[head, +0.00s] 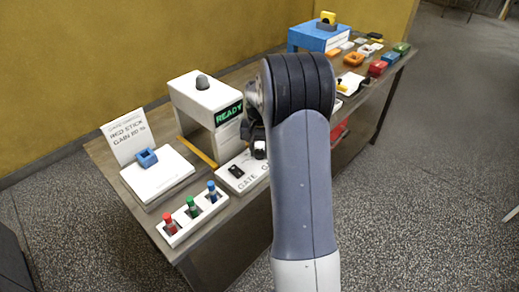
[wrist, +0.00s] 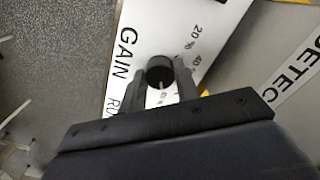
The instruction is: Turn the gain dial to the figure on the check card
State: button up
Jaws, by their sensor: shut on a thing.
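The gain dial (wrist: 160,71) is a small round black knob on a white panel (wrist: 140,40) lettered GAIN, in the wrist view. My gripper (wrist: 161,76) is shut on it, one finger at each side. A pale mark shows near the knob's lower edge. Scale figures 20 % and 40 stand above and right of the knob; the rest of the scale is hidden by my gripper. The check card (head: 127,136) stands upright at the left end of the table in the head view. It reads RED STICK and GAIN; its figure is too small to read surely.
A white arch with a green READY screen (head: 229,113) stands beside my arm. A white GATE panel (head: 230,184) lies before it. A rack (head: 176,236) holds red, green and blue sticks. A blue block (head: 147,158) sits on a white plinth. Colored blocks lie at the far end.

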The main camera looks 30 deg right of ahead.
aim_at(259, 151)
dwell(0.5)
jog(key=o, duration=1)
jog(key=shift+r, duration=0.1)
notch_tip(259, 151, up, 11)
jog(key=shift+f+b, duration=0.15)
jog(key=shift+b, duration=0.15)
notch_tip(259, 151, down, 11)
jog(key=shift+r+p, duration=0.1)
jog(key=shift+p, duration=0.2)
